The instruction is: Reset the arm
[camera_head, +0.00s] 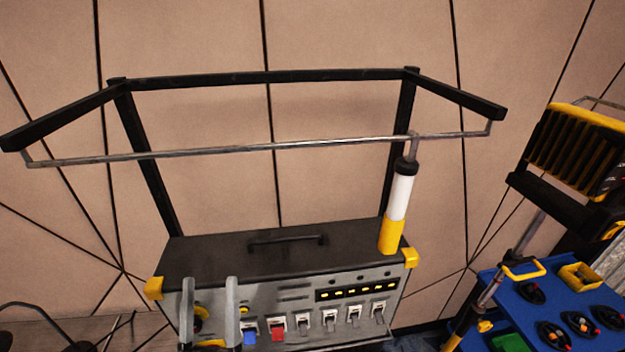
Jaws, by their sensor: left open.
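My left gripper (210,284) is at the bottom of the head view, left of centre. Its two pale grey fingers point up and stand apart, with nothing held between them. They are in front of the left part of a grey control panel (296,300) and hide some of it; I cannot tell whether they touch it. Most of the left arm is out of the picture. My right gripper is not in view.
The panel's box has a dark top (205,252) and several switches, including a blue one (249,337) and a red one (278,333). A black frame (265,77) with a metal rod (230,149) rises above it. A white-and-yellow cylinder (399,198) stands at right. A blue cart (530,312) is farther right.

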